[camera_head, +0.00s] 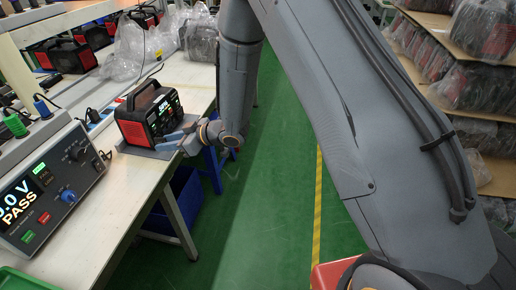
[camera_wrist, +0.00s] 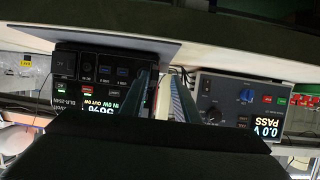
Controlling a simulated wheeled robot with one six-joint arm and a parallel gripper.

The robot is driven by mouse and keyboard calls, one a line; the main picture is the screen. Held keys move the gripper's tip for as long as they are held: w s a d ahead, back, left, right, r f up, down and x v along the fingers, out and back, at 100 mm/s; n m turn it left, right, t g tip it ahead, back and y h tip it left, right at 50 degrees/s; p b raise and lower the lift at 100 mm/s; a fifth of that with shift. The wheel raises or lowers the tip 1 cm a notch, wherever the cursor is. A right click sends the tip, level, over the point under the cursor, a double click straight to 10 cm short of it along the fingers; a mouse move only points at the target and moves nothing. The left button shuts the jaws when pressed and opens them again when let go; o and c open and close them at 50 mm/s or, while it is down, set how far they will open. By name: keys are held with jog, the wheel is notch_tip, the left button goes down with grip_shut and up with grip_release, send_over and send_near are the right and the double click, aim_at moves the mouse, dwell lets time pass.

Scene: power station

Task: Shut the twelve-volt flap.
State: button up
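The power station (camera_head: 148,116) is a black and red box with a top handle and a lit display. It stands upright on a grey mat (camera_head: 132,151) on the white bench. My gripper (camera_head: 177,139) is at its front right side, fingers toward it. In the upside-down wrist view, the power station's front panel (camera_wrist: 92,84) shows sockets and buttons, partly behind one finger. My gripper (camera_wrist: 161,92) is open there, with an empty gap between its fingers. I cannot make out the twelve-volt flap or tell whether the fingers touch the panel.
A tester (camera_head: 55,190) reading PASS stands on the bench (camera_head: 135,188) to the left; it also shows in the wrist view (camera_wrist: 243,103). Plastic-wrapped units (camera_head: 200,40) lie behind. A blue bin (camera_head: 178,210) sits under the bench. Green floor (camera_head: 270,170) is clear to the right.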

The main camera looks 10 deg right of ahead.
jog(key=shift+s+a+m+t+h+p, duration=0.3)
jog(key=shift+m+t+h+p, duration=0.15)
jog(key=shift+m+t, duration=0.25)
jog(key=shift+s+a+m+t+h+p, duration=0.3)
jog(key=shift+m+t+h, duration=0.2)
jog(key=shift+m+t, duration=0.2)
jog(key=shift+s+a+m+t+h+p, duration=0.25)
jog(key=shift+m+t+h+p, duration=0.2)
jog(key=shift+m+t, duration=0.2)
jog(key=shift+s+d+r+m+t, duration=0.1)
jog(key=shift+s+d+m+t, duration=0.05)
jog(key=shift+m+t, duration=0.1)
jog(key=b+v, duration=0.2)
jog(key=v, duration=0.6)
jog(key=s+d+m+g+h+b, duration=0.1)
jog(key=d+h, duration=0.3)
jog(key=d, duration=0.7)
jog(key=s+d+m+g+h+b, duration=0.1)
jog(key=s+d+m+g+h, duration=0.2)
jog(key=d, duration=0.9)
jog(key=shift+d+f+m+g+h, duration=0.2)
jog(key=shift+f+m+g+h, duration=0.2)
jog(key=shift+m+g+h, duration=0.15)
